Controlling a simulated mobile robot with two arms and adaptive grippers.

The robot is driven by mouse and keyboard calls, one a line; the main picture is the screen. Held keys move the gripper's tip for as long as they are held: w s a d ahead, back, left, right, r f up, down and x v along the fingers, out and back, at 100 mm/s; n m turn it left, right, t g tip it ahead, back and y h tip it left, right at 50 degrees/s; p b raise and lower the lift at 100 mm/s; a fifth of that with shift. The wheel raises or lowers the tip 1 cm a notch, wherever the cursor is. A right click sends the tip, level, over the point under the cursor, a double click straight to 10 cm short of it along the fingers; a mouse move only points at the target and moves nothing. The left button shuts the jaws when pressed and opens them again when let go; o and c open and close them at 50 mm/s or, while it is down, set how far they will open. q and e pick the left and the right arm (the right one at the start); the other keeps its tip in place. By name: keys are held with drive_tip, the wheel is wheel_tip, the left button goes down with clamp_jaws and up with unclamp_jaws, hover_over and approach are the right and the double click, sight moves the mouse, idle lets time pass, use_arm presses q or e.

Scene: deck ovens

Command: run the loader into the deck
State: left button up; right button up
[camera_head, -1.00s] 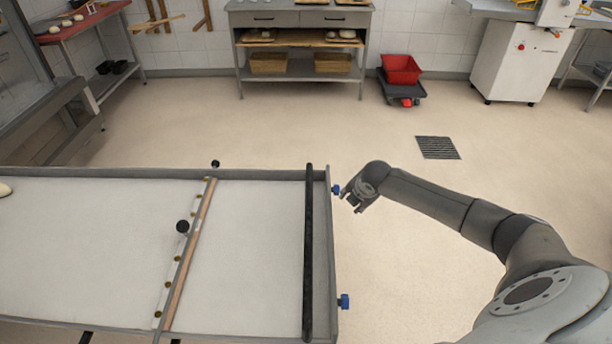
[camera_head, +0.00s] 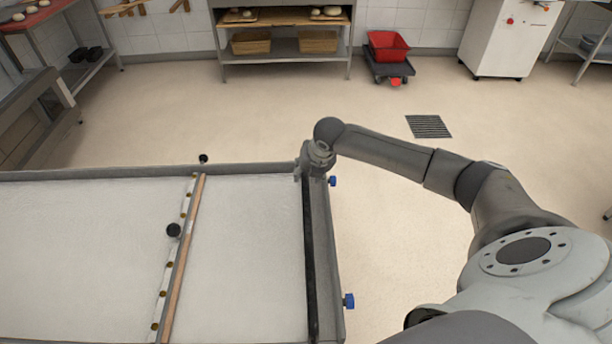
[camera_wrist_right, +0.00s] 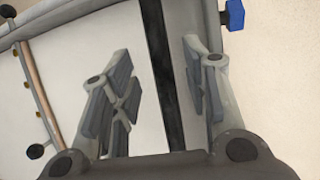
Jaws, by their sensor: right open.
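The loader (camera_head: 250,255) is a long flat frame with a white belt, grey side rails and a wooden crossbar (camera_head: 185,265) with a black knob. A black bar (camera_head: 310,255) runs along its right end, inside the grey end rail. My right gripper (camera_head: 307,174) is over the far right corner of the loader, at the far end of the black bar. In the right wrist view my right gripper (camera_wrist_right: 160,85) is open, and the black bar (camera_wrist_right: 163,80) passes between its fingers; contact cannot be told. My left gripper is not in view.
Blue knobs (camera_head: 348,301) stick out from the loader's right end. A grey deck structure (camera_head: 30,115) stands at the left. A shelf table (camera_head: 285,65), a red bin (camera_head: 388,46) and a white machine (camera_head: 508,40) line the back wall.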

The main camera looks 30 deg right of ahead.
sight(305, 177)
drive_tip(key=shift+w+f, duration=0.3)
drive_tip(key=shift+f, duration=0.35)
drive_tip(key=shift+x, duration=0.95)
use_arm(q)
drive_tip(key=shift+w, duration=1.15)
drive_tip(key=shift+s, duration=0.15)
use_arm(e)
drive_tip(key=shift+c, duration=1.2)
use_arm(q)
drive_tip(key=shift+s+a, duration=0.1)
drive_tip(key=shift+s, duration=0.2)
use_arm(e)
clamp_jaws()
